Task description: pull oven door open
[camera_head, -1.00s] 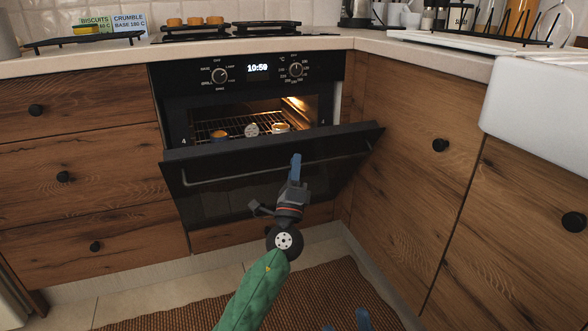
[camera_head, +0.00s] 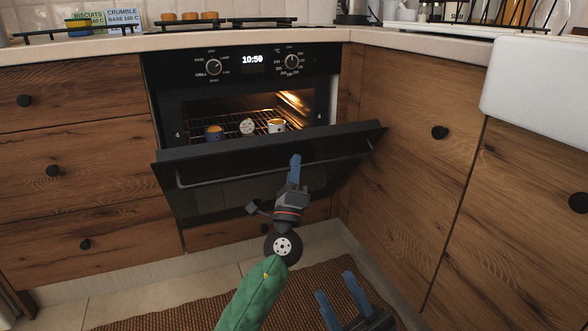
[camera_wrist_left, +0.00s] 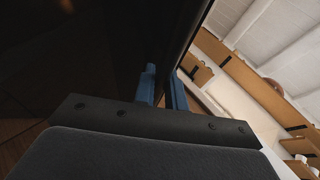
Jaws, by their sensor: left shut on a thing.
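The black oven door (camera_head: 230,200) is partly open, its top edge tilted out toward me. A long bar handle (camera_head: 225,180) runs across its front. My left gripper (camera_head: 294,170) is at the handle, right of its middle, with its blue fingers shut on it. In the left wrist view, the blue fingers (camera_wrist_left: 160,88) are beside the dark door panel (camera_wrist_left: 90,60); the handle between them is hard to make out. My right gripper (camera_head: 343,300) is low in the head view, its two blue fingers apart with nothing between them, below and right of the left gripper.
Inside the lit oven, small cups (camera_head: 247,127) stand on a wire rack (camera_head: 228,119). Wooden drawers (camera_head: 75,170) flank the oven on the left and a wooden cabinet (camera_head: 400,150) on the right. A brown rug (camera_head: 200,312) lies on the floor.

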